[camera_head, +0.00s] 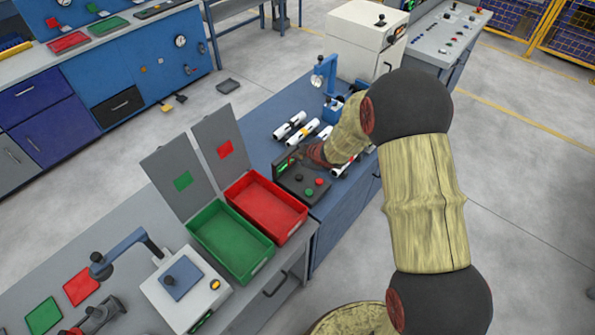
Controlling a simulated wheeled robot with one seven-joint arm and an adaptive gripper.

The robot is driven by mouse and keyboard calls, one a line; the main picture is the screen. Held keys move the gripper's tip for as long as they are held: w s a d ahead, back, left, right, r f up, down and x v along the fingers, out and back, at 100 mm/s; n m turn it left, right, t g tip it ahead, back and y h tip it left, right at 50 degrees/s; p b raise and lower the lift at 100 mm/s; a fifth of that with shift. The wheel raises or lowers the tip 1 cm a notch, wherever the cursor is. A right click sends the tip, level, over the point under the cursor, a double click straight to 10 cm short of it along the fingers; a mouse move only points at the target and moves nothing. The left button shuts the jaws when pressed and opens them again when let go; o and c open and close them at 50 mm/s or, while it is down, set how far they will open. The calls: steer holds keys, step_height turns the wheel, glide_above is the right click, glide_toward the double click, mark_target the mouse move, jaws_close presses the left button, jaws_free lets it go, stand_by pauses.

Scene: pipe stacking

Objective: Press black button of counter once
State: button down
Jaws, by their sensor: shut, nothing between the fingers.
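The counter (294,187) is a dark box on the blue workbench, with a small green-lit display (284,166) on its raised back. Its top carries a green button (309,191), a red button (320,181) and a small dark spot between them and the display that may be the black button (298,177). My gripper (304,155) is shut and empty, at the far right side of the counter near the display. It is small and partly hidden by my wrist, so I cannot tell whether it touches the counter.
A red bin (296,225) and a green bin (258,262) stand left of the counter, with upright grey panels behind. Several white pipes (290,125) lie behind and beside my gripper. A white machine (362,40) stands at the back.

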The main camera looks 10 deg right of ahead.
mark_target(298, 177)
steer(key=shift+a+r, duration=0.25)
steer(key=shift+a, duration=0.05)
step_height(298, 177, down, 9)
steer(key=b, duration=0.8)
steer(key=shift+r, duration=0.1)
stand_by(1.3)
steer(key=shift+f+b, duration=0.35)
steer(key=shift+f, duration=0.05)
steer(key=shift+f+b, duration=0.35)
steer(key=shift+f, duration=0.1)
stand_by(0.7)
steer(key=shift+r, duration=0.1)
steer(key=shift+r+p, duration=0.8)
steer(key=shift+p, duration=0.1)
